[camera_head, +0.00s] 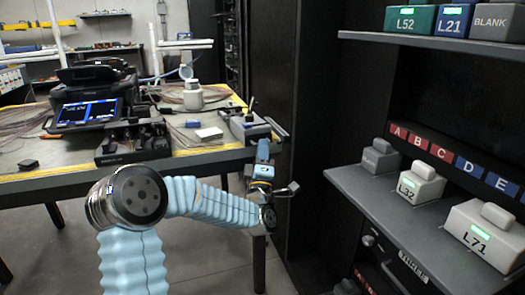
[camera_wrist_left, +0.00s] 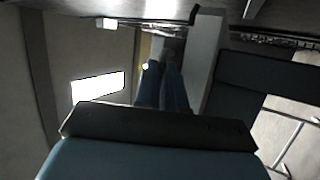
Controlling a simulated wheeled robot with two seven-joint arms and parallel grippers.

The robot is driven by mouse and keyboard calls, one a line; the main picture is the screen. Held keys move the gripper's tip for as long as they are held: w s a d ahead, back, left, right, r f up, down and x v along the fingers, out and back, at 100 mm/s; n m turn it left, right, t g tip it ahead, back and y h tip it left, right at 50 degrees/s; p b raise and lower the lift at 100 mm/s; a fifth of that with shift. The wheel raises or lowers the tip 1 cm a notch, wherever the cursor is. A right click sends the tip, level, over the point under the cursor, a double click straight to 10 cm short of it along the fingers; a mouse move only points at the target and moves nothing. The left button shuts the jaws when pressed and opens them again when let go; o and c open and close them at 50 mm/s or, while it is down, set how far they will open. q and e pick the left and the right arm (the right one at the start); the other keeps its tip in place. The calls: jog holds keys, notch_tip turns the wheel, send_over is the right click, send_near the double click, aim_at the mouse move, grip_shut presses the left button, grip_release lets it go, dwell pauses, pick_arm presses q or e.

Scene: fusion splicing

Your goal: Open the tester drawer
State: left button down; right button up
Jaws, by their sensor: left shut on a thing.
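A small grey device, which looks like the tester (camera_head: 238,124), stands on the right corner of the work table. A dark bar, seemingly its drawer handle (camera_head: 277,127), sticks out at its right side, past the table edge. My left gripper (camera_head: 263,148) reaches up from below in front of the device, shut at this bar. In the left wrist view its two blue fingers (camera_wrist_left: 162,85) lie close together, their tips against a narrow part between pale surfaces. The exact grip is too small and dark to tell. My right gripper is not in view.
The table (camera_head: 60,176) holds a splicer with a lit screen (camera_head: 88,112), a white spool (camera_head: 193,96) and cables. A dark shelf unit (camera_head: 320,120) stands close to the gripper's right, with labelled boxes such as L32 (camera_head: 421,184) and L71 (camera_head: 485,233).

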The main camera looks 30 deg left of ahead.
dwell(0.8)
pick_arm(q)
jog(key=s+d+b, duration=0.4)
jog(key=d+b, duration=0.2)
jog(key=shift+s+d, duration=0.2)
jog(key=shift+s, duration=0.05)
jog(key=c, duration=1.5)
grip_release()
